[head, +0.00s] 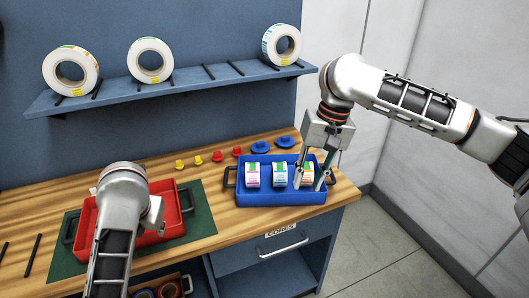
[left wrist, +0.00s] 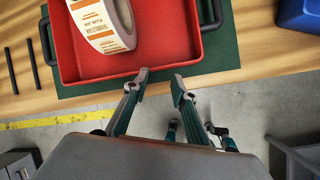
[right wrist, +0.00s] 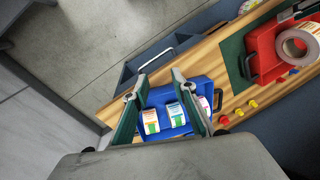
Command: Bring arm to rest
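My right gripper (head: 310,184) is open above the blue tray (head: 270,199), with its fingers apart. In the right wrist view the open fingers (right wrist: 158,84) frame the blue tray (right wrist: 205,92), which holds three small label rolls (right wrist: 150,122); none is visibly gripped. My left arm (head: 125,185) hangs over the red tray (head: 172,229) in the head view, which hides its fingers. In the left wrist view the left gripper (left wrist: 160,84) is open and empty at the red tray's near edge (left wrist: 115,80). A label roll (left wrist: 104,22) lies inside that tray.
A wall shelf (head: 175,88) carries three large label rolls (head: 150,61). Small yellow and red pieces (head: 198,160) and blue pieces (head: 260,147) line the wooden bench. A green mat (head: 200,213) lies under the red tray. Open floor (head: 385,250) lies right of the bench.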

